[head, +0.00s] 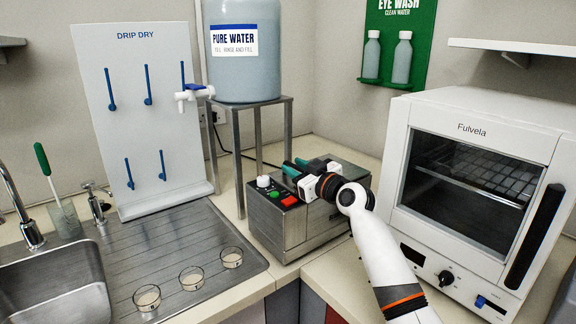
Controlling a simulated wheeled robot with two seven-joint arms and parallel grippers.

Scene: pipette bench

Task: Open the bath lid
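The bath is a grey metal box (283,229) on the bench in the middle of the head view. Its sloped front panel carries a white knob, a green button and a red switch. The bath's top, where the lid lies, is largely hidden behind my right gripper and wrist; I cannot make out a lid handle. My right gripper (293,167) is over the top of the bath, its two green-tipped fingers apart and pointing left. Nothing shows between them. Whether it touches the lid is not clear. My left gripper is not in view.
A white oven (481,110) stands close on the right. A water tank (245,75) on a metal stand (237,135) is behind the bath. A drip rack (140,110), sink (60,285) and several glass dishes (191,278) are to the left.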

